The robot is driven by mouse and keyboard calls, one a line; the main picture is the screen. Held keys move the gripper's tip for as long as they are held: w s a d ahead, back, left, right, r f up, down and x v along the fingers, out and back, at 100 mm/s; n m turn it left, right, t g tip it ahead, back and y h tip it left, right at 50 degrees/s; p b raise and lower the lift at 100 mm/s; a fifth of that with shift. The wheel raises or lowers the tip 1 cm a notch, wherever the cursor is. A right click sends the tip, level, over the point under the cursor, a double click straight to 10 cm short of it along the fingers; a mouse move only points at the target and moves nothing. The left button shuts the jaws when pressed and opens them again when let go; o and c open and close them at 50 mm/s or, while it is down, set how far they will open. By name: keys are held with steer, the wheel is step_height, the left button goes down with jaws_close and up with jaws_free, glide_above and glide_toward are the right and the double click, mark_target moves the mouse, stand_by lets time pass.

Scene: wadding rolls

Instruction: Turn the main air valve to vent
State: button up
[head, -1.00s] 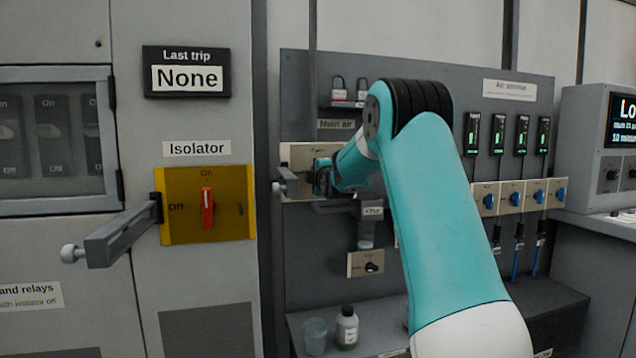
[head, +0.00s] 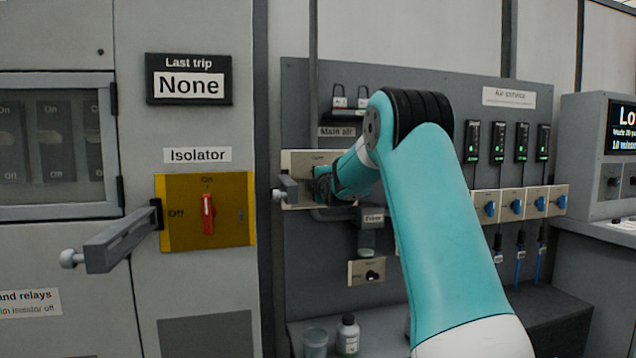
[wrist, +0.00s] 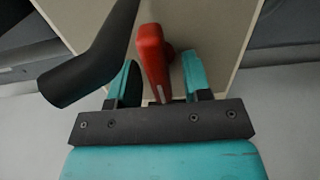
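The main air valve plate (head: 297,160) is a cream panel below the "Main air" label (head: 337,132) in the head view. In the wrist view its red handle (wrist: 152,60) stands out from the cream plate (wrist: 205,25). My gripper (wrist: 160,80) is open, with one teal finger on each side of the red handle and small gaps visible between. In the head view my gripper (head: 322,185) is at the plate, and my arm hides the handle and most of the plate's right side.
A dark rounded bar (wrist: 90,65) lies close beside my left finger in the wrist view. A grey lever (head: 287,189) sticks out at the valve plate's left. The isolator (head: 180,235) and its long grey lever (head: 120,240) are further left. Blue valves (head: 490,208) sit to the right.

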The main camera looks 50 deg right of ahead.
steer(key=shift+s, duration=0.1)
steer(key=b+v, duration=0.3)
steer(key=v, duration=1.4)
steer(key=shift+a, duration=0.2)
steer(key=shift+f, duration=0.1)
